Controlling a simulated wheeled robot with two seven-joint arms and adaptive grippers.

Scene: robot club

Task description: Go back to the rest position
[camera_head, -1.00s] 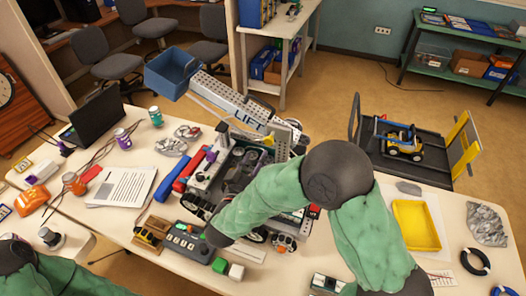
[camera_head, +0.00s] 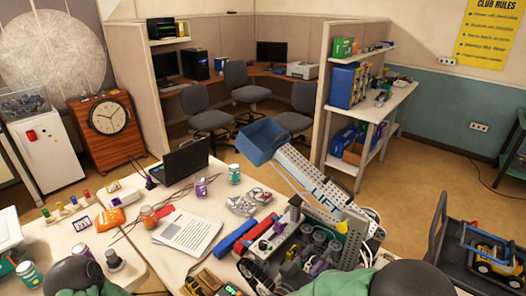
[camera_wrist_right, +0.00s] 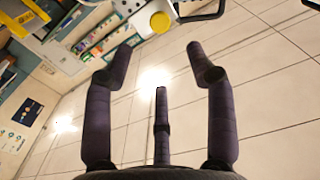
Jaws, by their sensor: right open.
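My right gripper (camera_wrist_right: 158,68) shows in the right wrist view with its dark fingers spread. Nothing is between them; behind them is a pale tiled surface (camera_wrist_right: 265,105). In the head view, part of my right arm (camera_head: 410,279) shows at the bottom edge, and its gripper is out of the picture. Part of my left arm (camera_head: 73,276) shows at the bottom left; its gripper is not seen.
The lift robot (camera_head: 318,190) with a blue bin (camera_head: 262,141) stands on the worktable. A laptop (camera_head: 184,160), jars and papers (camera_head: 189,232) lie to its left. A cart (camera_head: 440,215) carrying a yellow-and-blue vehicle (camera_head: 490,250) stands at the right.

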